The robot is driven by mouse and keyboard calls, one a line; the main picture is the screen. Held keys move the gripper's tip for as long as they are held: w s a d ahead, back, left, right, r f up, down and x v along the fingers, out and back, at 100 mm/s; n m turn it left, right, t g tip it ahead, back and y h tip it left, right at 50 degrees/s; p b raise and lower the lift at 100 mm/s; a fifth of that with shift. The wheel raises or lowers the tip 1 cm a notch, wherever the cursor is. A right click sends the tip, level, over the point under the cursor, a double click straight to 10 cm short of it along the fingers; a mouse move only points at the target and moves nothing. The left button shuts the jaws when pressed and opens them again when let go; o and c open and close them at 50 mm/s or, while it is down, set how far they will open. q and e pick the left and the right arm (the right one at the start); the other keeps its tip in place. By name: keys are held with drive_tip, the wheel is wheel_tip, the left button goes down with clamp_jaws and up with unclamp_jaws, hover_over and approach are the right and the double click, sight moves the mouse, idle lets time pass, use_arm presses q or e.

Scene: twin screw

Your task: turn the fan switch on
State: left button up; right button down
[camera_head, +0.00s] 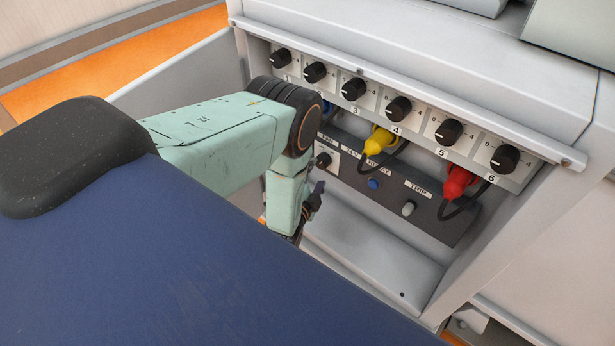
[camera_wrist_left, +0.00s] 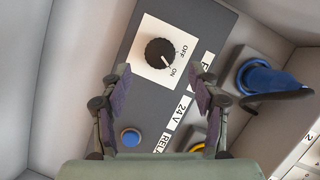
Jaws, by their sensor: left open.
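The fan switch is a black round knob (camera_head: 323,160) on a white plate, at the left end of the dark panel under the FAN label. My left gripper (camera_wrist_left: 160,76) is open and empty. The knob lies ahead of the gap between its fingers, and they do not appear to touch it. In the head view my left gripper (camera_head: 313,195) is below and left of the knob, partly hidden by its own wrist.
A row of numbered black knobs (camera_head: 398,108) runs above. Yellow (camera_head: 376,141) and red (camera_head: 455,182) plugs with black cables hang beneath; a blue plug (camera_wrist_left: 265,80) is close right of the gripper. A blue button (camera_head: 373,183) and grey button (camera_head: 408,208) sit on the dark panel.

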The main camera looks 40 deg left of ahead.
use_arm(q)
drive_tip(key=v, duration=0.6)
drive_tip(key=shift+s, duration=0.4)
drive_tip(key=shift+d+r, duration=0.1)
drive_tip(key=s+d+f+n+g+h, duration=0.2)
drive_tip(key=s+f+n+g, duration=0.35)
drive_tip(key=s+f, duration=0.25)
drive_tip(key=s+d+r+n+g+h+p, duration=0.1)
drive_tip(key=s+d+g+p, duration=0.15)
drive_tip(key=s, duration=0.25)
drive_tip(key=s+d+r+n+g+p, duration=0.1)
drive_tip(key=s+n+g, duration=0.15)
drive_tip(key=s, duration=0.25)
drive_tip(key=s+d+r+n+g+h+p, duration=0.1)
drive_tip(key=s+d+r+n+g+p, duration=0.3)
drive_tip(key=s+r, duration=0.7)
wheel_tip(320, 180, up, 6)
drive_tip(key=m+g+p, duration=0.1)
drive_tip(key=m+p, duration=0.1)
drive_tip(key=p, duration=0.1)
drive_tip(key=shift+w+a+m, duration=0.1)
drive_tip(key=shift+m, duration=0.2)
